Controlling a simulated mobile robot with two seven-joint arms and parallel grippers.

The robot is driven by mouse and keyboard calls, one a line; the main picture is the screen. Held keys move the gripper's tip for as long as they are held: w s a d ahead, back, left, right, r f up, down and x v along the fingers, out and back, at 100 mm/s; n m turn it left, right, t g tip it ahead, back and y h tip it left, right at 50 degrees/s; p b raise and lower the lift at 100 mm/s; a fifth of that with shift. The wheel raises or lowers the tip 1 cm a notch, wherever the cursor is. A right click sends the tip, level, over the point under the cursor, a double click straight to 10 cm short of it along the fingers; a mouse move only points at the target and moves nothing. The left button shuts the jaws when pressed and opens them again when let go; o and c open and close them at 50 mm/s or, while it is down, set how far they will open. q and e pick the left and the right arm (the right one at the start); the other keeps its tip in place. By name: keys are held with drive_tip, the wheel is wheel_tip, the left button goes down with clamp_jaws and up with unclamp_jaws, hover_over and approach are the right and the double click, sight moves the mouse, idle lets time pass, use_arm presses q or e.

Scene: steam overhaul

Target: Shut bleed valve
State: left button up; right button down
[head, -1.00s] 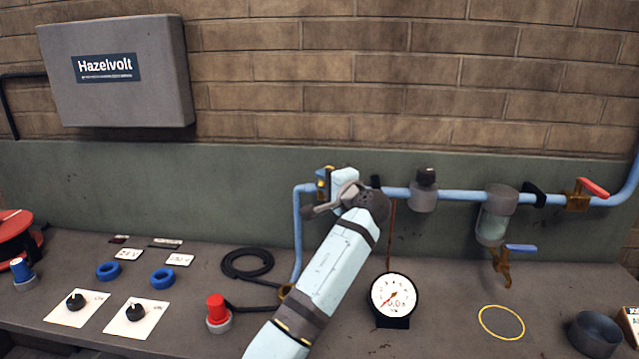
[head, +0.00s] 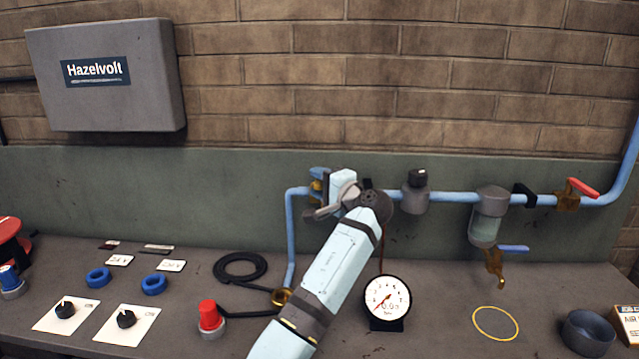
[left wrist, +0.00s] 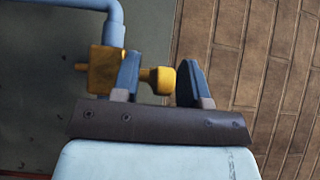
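A brass valve (left wrist: 105,70) with a round brass knob (left wrist: 163,80) sits at the left end of the blue pipe in the left wrist view. It shows partly in the head view (head: 315,187), mostly hidden by my gripper. My left gripper (left wrist: 158,62) has its two blue fingers apart, with the knob between them. One finger overlaps the valve body side and the other stands just beyond the knob's end, with a small gap. In the head view, my left gripper (head: 319,184) reaches the valve from the right. My right gripper is not in view.
A blue-lever brass tap (head: 495,262) hangs below a glass bowl (head: 484,230). A red-lever valve (head: 570,196) sits farther right on the pipe. A pressure gauge (head: 387,299) stands beside my forearm. A red button (head: 208,314), blue rings and black knobs lie on the left bench.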

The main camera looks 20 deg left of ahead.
use_arm(q)
drive_tip(key=b+v, duration=0.1)
drive_tip(key=v, duration=1.3)
drive_tip(key=shift+w, duration=0.1)
